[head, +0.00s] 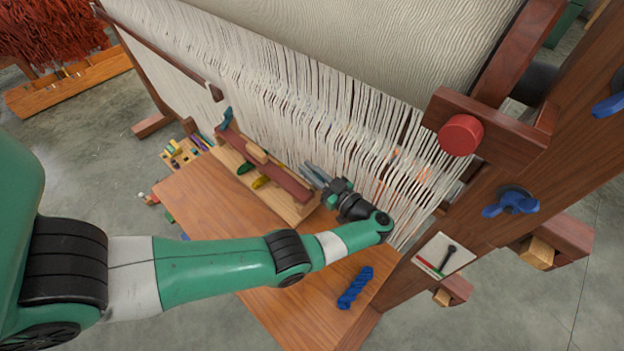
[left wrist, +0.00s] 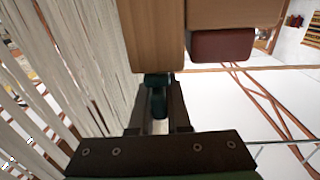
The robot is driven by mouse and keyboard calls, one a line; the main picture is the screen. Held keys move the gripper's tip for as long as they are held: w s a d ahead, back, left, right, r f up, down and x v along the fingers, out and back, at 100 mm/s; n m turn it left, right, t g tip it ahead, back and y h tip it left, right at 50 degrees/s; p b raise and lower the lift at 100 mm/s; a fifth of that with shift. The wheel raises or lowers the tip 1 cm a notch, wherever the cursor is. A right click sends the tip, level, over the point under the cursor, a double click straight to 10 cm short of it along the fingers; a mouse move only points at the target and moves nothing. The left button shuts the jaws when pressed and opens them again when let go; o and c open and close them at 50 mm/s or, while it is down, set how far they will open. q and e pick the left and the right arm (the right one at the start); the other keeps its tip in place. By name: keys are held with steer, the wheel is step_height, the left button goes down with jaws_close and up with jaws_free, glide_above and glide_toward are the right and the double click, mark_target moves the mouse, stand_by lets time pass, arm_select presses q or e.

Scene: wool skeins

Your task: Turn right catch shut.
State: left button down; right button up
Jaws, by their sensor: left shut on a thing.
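A wooden holder (head: 300,212) with a red-brown bar (head: 280,176) stands on the wooden bench against the loom's threads. A teal catch (head: 227,118) stands up at the bar's far left end. My left gripper (head: 314,176) is at the near right end of the bar. In the left wrist view my left gripper (left wrist: 158,113) is shut on the dark teal right catch (left wrist: 157,81), just beside the pale wooden block (left wrist: 153,35). The red-brown bar also shows there (left wrist: 222,44). My gripper hides the right catch in the head view. My right gripper is not in view.
Hanging white threads (head: 330,110) run close behind my gripper. A blue skein (head: 355,288) lies on the bench (head: 215,215). Yellow and green skeins (head: 260,181) lie in the holder. The loom's thick post (head: 480,215), with a red knob (head: 461,135), stands at right.

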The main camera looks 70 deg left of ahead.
arm_select(q)
steer(key=shift+s+f+n+g+h+b, duration=0.1)
steer(key=shift+f+n+g+h+b, duration=0.1)
steer(key=shift+n+g+h+b, duration=0.6)
steer(key=shift+s+d+r+g+b, duration=0.1)
steer(key=shift+r+g+b, duration=0.05)
steer(key=shift+g+b, duration=0.4)
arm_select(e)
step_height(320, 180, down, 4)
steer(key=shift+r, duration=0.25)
arm_select(q)
steer(key=c, duration=0.9)
jaws_free()
